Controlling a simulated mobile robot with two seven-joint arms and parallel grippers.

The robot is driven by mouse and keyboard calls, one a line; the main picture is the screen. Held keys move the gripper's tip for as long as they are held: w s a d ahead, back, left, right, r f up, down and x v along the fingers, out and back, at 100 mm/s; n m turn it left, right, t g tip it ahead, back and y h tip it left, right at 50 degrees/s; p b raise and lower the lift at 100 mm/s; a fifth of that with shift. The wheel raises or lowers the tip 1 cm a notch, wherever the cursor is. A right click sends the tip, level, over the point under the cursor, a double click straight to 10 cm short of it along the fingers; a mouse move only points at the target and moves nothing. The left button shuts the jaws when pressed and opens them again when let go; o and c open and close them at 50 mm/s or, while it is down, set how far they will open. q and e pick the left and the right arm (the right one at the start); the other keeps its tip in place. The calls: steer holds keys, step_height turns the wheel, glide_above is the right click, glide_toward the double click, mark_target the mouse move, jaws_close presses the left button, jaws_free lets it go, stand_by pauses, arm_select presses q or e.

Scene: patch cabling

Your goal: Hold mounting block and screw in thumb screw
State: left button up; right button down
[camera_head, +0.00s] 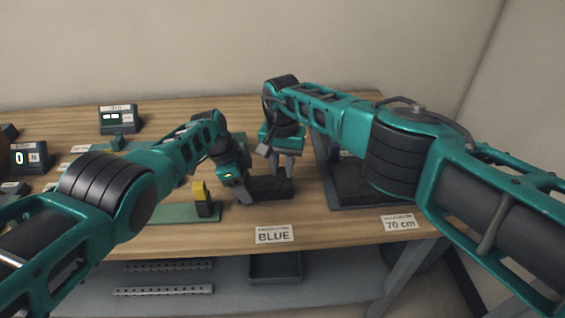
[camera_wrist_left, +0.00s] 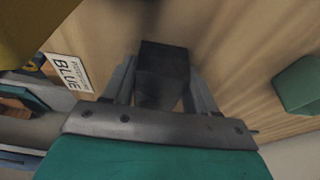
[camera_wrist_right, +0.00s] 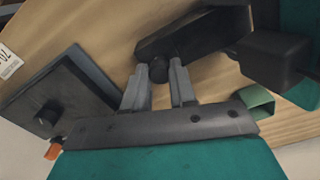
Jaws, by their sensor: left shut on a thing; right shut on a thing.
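The black mounting block (camera_head: 268,188) lies on the wooden table, and it also shows in the left wrist view (camera_wrist_left: 162,75) and the right wrist view (camera_wrist_right: 190,35). My left gripper (camera_head: 243,195) is shut on the left end of the block, with its fingers on either side of it. The dark round thumb screw (camera_wrist_right: 159,70) sits between the fingertips of my right gripper (camera_wrist_right: 160,85), at the block's side. The screw's thread and hole are hidden.
A yellow and black piece (camera_head: 203,198) stands on a green mat (camera_head: 180,213) left of the block. A dark tray (camera_head: 350,190) lies to the right. A BLUE label (camera_head: 274,234) and a 70 cm label (camera_head: 398,222) mark the front edge. Small displays (camera_head: 118,118) stand at the back left.

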mark_target(283, 170)
steer(key=shift+s+f, duration=0.1)
steer(key=shift+f, duration=0.55)
steer(key=c, duration=0.8)
jaws_free()
steer(key=shift+c, duration=0.2)
steer(key=shift+r, duration=0.1)
steer(key=shift+r, duration=0.5)
step_height(283, 170, up, 11)
steer(key=shift+f, duration=0.1)
